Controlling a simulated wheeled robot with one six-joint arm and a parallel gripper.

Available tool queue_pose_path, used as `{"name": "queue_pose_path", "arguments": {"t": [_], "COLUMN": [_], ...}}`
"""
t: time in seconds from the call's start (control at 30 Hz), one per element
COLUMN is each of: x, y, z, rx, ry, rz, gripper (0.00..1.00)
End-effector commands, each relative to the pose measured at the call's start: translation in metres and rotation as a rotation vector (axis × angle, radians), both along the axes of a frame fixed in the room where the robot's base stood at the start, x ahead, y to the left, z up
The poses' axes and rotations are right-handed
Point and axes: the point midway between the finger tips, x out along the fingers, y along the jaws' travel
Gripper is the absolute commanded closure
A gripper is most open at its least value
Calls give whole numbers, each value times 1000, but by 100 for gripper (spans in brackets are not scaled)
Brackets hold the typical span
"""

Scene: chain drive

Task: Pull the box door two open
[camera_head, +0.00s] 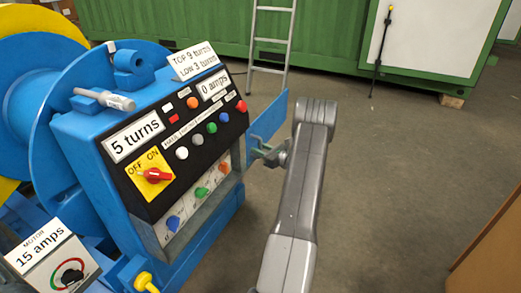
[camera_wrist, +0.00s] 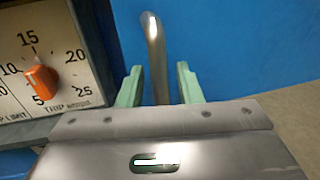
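A flat blue door panel (camera_head: 268,118) stands out past the right edge of the blue control box (camera_head: 215,215). I cannot read a label that marks it as box door two. In the wrist view a blue surface (camera_wrist: 230,45) fills the background, with a curved metal handle (camera_wrist: 154,50) in front of it. My gripper (camera_head: 268,152) is beside the lower part of the panel. In the wrist view its green fingertips (camera_wrist: 159,88) stand apart on either side of the handle, with a gap visible on both sides.
A dial plate with an orange knob (camera_wrist: 41,79) is close at the left of the wrist view. The console's red switch (camera_head: 155,175) and coloured buttons are left of my arm. A ladder (camera_head: 272,40) stands behind. The floor to the right is clear, with a brown edge (camera_head: 495,250) at far right.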

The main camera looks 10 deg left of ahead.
Motion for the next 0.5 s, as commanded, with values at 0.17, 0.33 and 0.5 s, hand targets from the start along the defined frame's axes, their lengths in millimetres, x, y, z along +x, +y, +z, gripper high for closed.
{"name": "queue_pose_path", "arguments": {"t": [0.17,0.33,0.5], "x": [-7,-25,-46], "y": [-12,-43,-77], "z": [2,3,2], "rx": [1,0,2], "ry": [1,2,3], "rz": [-1,-5,-4], "gripper": [68,68,68]}}
